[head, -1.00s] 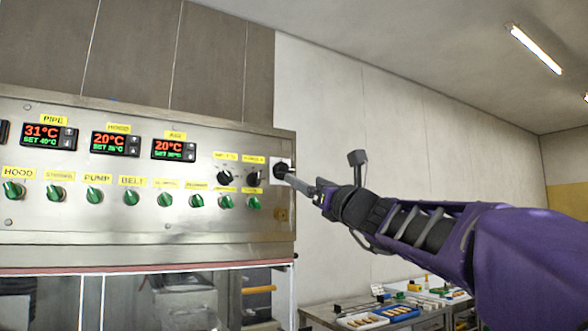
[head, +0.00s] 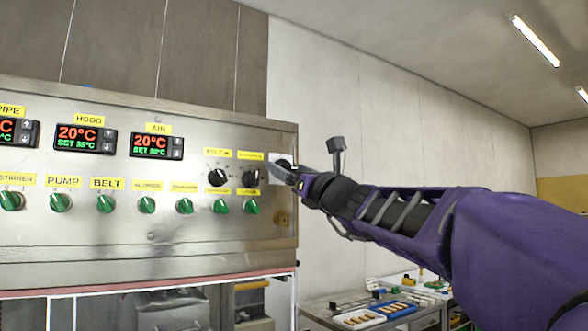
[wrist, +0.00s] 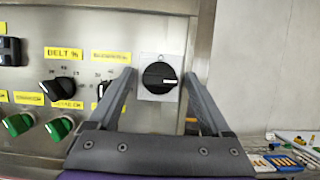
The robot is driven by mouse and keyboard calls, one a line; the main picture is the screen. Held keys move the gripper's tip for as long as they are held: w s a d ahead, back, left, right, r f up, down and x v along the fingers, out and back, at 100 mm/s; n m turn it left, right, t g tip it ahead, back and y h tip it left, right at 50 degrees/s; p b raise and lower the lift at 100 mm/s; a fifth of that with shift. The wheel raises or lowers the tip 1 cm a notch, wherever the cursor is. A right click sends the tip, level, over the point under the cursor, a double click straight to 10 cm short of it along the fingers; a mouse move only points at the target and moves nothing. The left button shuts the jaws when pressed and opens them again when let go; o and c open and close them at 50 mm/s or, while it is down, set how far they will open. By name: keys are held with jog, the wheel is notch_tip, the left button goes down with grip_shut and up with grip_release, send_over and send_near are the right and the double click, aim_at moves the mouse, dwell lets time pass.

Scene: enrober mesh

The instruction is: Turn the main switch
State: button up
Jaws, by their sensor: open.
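The main switch is a round black knob (wrist: 160,77) with a white mark, on a pale square plate at the right end of the steel control panel (head: 100,235). The wrist view shows its mark pointing to the right. In the head view the switch (head: 284,163) is partly hidden by my gripper (head: 281,172). In the wrist view my gripper (wrist: 160,80) is open, with one finger on each side of the knob. I cannot tell whether the fingers touch it.
Black dials (head: 217,177) and several green knobs (wrist: 60,127) sit left of the switch. Temperature displays (head: 157,146) are farther left. A pale wall lies beyond the panel's right edge. A bench (head: 318,312) with trays stands low at right.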

jog(key=shift+s, duration=0.1)
grip_shut()
